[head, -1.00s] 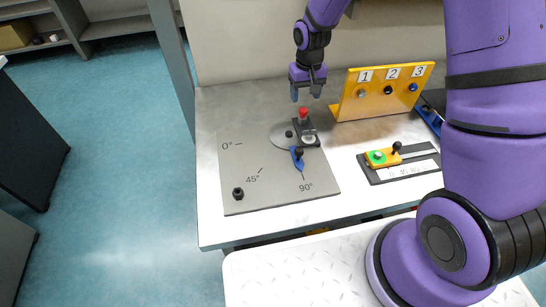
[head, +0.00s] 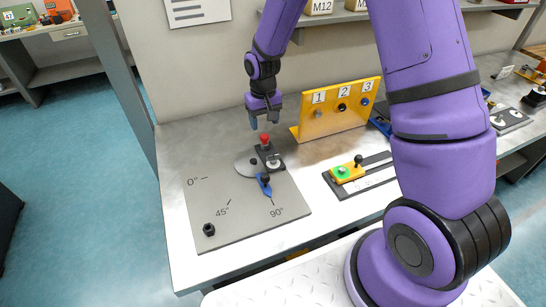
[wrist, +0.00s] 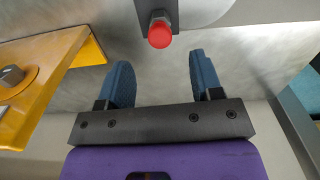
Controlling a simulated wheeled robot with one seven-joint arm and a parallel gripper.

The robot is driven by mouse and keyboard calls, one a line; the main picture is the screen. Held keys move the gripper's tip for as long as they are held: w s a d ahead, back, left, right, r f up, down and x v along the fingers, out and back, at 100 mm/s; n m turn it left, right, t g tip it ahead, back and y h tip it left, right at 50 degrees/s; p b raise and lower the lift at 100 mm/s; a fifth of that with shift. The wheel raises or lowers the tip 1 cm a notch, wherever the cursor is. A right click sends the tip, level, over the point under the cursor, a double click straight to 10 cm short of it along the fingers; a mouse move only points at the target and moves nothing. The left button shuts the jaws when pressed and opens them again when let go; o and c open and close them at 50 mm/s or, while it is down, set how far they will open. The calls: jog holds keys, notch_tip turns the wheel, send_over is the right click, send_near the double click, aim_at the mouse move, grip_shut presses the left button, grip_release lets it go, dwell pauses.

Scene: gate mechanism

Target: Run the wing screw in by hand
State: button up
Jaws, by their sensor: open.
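My gripper (head: 265,120) is open and empty, fingers pointing down, just behind and above a red-capped post (head: 265,138) on a dark block (head: 270,158). In the wrist view the red cap (wrist: 159,33) lies just beyond the gap between my blue fingertips (wrist: 160,68), apart from both. A pale round piece (head: 273,162) sits on the same block, too small to make out. A blue pointer (head: 264,186) with a black knob lies near the 90° mark. I cannot tell for certain which part is the wing screw.
A grey plate (head: 240,222) with angle marks carries the mechanism and a black knob (head: 209,230). A yellow stand (head: 340,108) numbered 1 to 3 rises to the right of my gripper. A slider with a green button (head: 342,172) sits at right.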

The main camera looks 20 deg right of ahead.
jog(key=shift+s+m, duration=0.1)
jog(key=shift+m, duration=0.2)
jog(key=c, duration=0.7)
jog(key=shift+o, duration=0.2)
jog(key=s+m, duration=0.3)
jog(key=m, duration=1.6)
send_over(273, 159)
jog(key=shift+s+f+m, duration=0.1)
jog(key=shift+f+m, duration=0.05)
jog(key=shift+m, duration=0.15)
jog(key=shift+f, duration=1.95)
